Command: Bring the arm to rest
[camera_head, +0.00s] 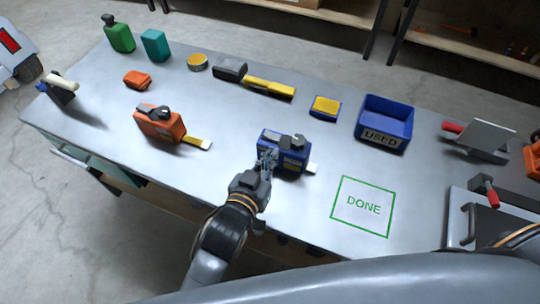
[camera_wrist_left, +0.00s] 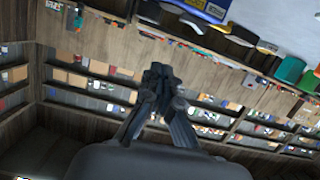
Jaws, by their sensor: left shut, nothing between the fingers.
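My left gripper (camera_head: 268,157) is shut and empty. In the head view it comes up from the bottom and overlaps the left part of a blue tape-measure-like tool (camera_head: 291,160) with a pale tab at its right. I cannot tell from this view whether they touch. In the left wrist view the closed fingers (camera_wrist_left: 158,78) stand in the middle with nothing between them, and a blue thing (camera_wrist_left: 204,8) shows beyond them at the top edge. My right gripper is not in view.
The bench (camera_head: 225,142) carries an orange tape measure (camera_head: 157,123), a blue USED bin (camera_head: 384,124), a green DONE square (camera_head: 362,206), and bottles at the back left. Shelves with bins (camera_wrist_left: 90,75) fill the wrist view.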

